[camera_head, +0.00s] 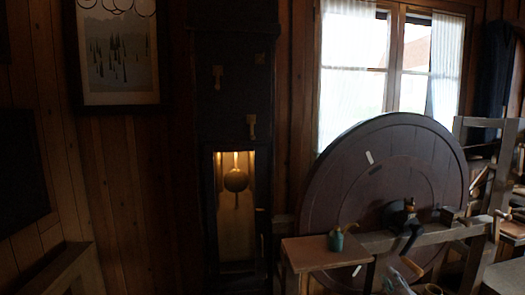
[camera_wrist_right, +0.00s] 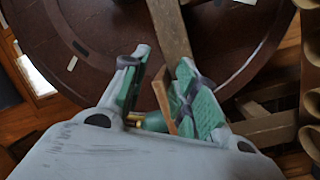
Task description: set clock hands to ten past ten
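A tall dark longcase clock (camera_head: 232,120) stands against the wall in the head view. Its lit window shows a round brass pendulum bob (camera_head: 236,180). The clock's dial and hands cannot be made out; the upper case is dark and cut off by the top edge. My right gripper (camera_wrist_right: 162,62) has two green-padded fingers standing apart in the right wrist view. A flat tan wooden piece (camera_wrist_right: 166,98) shows between them, close to the right finger; I cannot tell whether it touches. My left gripper is not in view.
A large dark wooden wheel (camera_head: 335,195) fills the right, with a wooden beam (camera_head: 440,233) across it. A small wooden table (camera_head: 305,256) holds a green can (camera_head: 336,240). A framed picture (camera_head: 118,50) hangs left. A window (camera_head: 390,65) is behind.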

